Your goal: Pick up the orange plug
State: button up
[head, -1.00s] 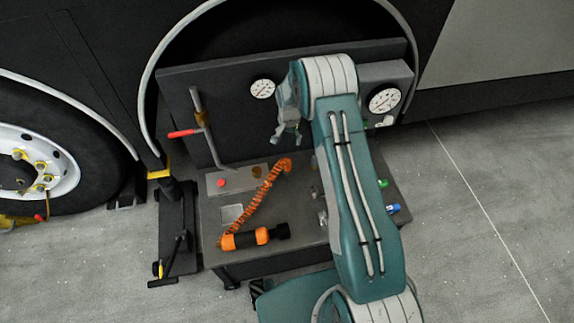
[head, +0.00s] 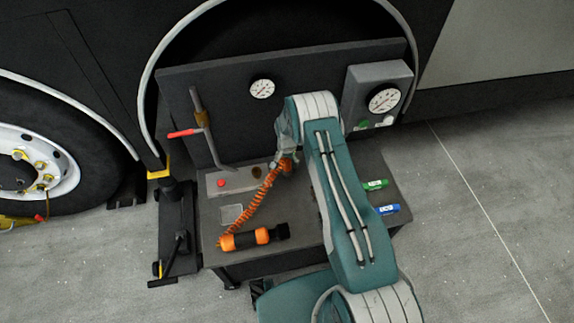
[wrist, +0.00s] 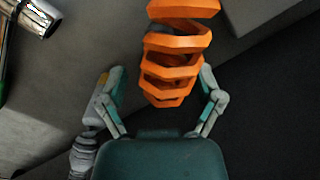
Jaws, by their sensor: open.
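An orange coiled cord (head: 262,193) runs slantwise over the dark bench, from an orange-and-black cylinder (head: 250,238) at the front to a thicker orange end (head: 285,166) near the back. I cannot tell for sure which orange end is the plug. My gripper (head: 281,158) is low at the thicker back end and partly covers it. In the wrist view, my gripper (wrist: 162,80) is open, with a finger on each side of orange faceted rings (wrist: 176,58). The rings lie between the fingers; I cannot tell whether they touch.
A panel with two gauges (head: 262,89) (head: 384,99) stands behind the bench (head: 300,235). A red-handled lever (head: 198,125) and a red button (head: 221,184) are at left. Green (head: 375,184) and blue (head: 388,209) markers lie at right. The wrist view shows a chrome cylinder (wrist: 38,14).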

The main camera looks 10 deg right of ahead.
jog(key=shift+f, duration=0.4)
grip_shut()
jog(key=shift+r, duration=0.1)
jog(key=shift+r, duration=0.3)
notch_tip(320, 180, up, 2)
jog(key=shift+r, duration=0.1)
jog(key=s+a+r, duration=0.3)
jog(key=s+r, duration=0.3)
jog(key=r, duration=0.1)
jog(key=s+a+r, duration=0.3)
jog(key=s+r, duration=0.3)
jog(key=r, duration=0.2)
jog(key=shift+s, duration=0.25)
